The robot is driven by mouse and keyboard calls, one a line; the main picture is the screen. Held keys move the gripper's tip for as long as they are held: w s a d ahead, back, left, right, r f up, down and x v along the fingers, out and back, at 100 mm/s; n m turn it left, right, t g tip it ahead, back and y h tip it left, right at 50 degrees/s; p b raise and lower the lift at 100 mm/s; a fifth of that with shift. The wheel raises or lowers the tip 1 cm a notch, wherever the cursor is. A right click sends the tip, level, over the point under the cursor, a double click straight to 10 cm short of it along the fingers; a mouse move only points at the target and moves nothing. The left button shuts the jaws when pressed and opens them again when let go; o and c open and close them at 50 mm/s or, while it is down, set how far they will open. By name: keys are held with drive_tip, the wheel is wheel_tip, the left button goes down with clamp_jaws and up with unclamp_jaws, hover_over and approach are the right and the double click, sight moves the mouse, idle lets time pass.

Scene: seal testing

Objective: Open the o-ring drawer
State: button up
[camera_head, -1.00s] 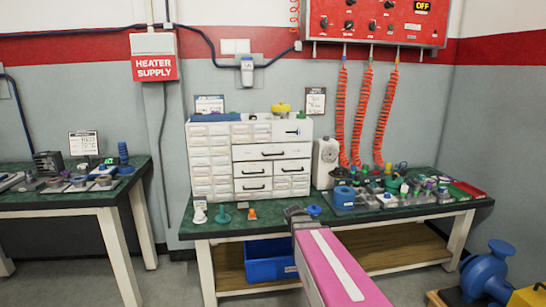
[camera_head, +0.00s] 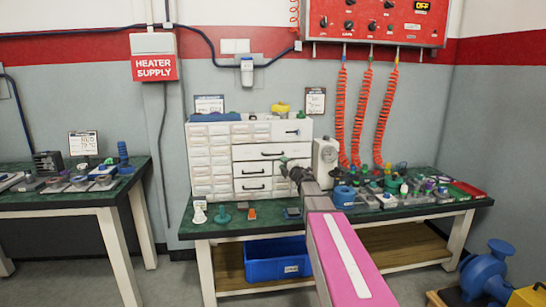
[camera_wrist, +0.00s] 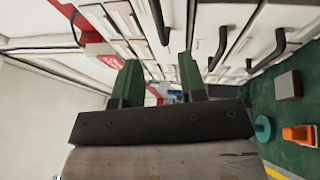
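A white drawer cabinet (camera_head: 220,160) stands on the green bench. Its left part has several small drawers. Its right part has larger drawers with black handles, including a wide one (camera_head: 272,145). All drawer fronts look flush. Labels are too small to read, so I cannot tell which drawer is the o-ring one. My gripper (camera_head: 287,165) is in front of the right-hand drawers and hides part of them. In the wrist view my gripper (camera_wrist: 160,72) has its two dark green fingers apart with nothing between them. Black handles (camera_wrist: 221,46) show beyond and to the right of the fingers.
On the bench in front of the cabinet stand a white piece (camera_head: 199,213), a teal piece (camera_head: 222,213), an orange piece (camera_head: 252,212) and a dark block (camera_head: 292,213). A white device (camera_head: 326,160) and fittings crowd the right. A blue bin (camera_head: 270,262) sits below.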

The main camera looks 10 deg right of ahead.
sight(270, 146)
drive_tip(key=x, duration=1)
clamp_jaws()
